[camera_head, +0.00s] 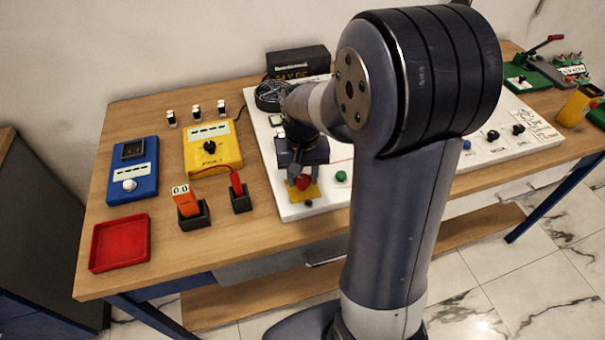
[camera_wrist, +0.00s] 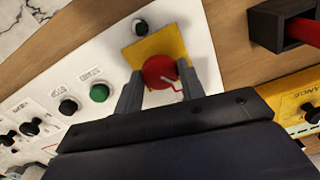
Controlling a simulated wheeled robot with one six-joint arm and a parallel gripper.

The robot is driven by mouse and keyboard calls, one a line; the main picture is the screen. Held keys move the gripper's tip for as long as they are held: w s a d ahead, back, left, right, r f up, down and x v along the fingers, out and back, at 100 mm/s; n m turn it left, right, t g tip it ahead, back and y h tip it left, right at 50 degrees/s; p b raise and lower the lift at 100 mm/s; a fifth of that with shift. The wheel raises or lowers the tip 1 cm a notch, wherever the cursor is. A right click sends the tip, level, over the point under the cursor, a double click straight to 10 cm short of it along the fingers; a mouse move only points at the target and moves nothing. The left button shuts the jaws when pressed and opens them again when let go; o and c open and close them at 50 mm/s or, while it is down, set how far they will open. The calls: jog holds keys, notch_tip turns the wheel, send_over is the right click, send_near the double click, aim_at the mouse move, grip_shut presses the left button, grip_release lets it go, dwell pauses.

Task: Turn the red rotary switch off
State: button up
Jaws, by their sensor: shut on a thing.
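The red rotary switch (camera_head: 303,182) sits on a yellow plate (camera_head: 307,194) at the front left of the white panel (camera_head: 290,210). In the wrist view the red knob (camera_wrist: 160,71) shows on its yellow plate (camera_wrist: 150,51), with a thin red handle or mark on its near side. My gripper (camera_wrist: 160,88) is shut on the red knob, one finger on each side. In the head view my gripper (camera_head: 298,172) reaches the switch from above and partly hides it. I cannot read the switch's position.
A green button (camera_head: 341,176) is close beside the switch. A yellow meter (camera_head: 212,150), blue device (camera_head: 133,170), red tray (camera_head: 120,243) and black holders (camera_head: 194,216) stand to the left. My arm hides much of the panel.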

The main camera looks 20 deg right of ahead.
aim_at(302, 180)
jog(key=shift+n, duration=1)
jog(key=shift+c, duration=0.3)
jog(key=o, duration=1)
notch_tip(302, 180, up, 11)
jog(key=shift+f, duration=0.1)
jog(key=shift+f, duration=0.1)
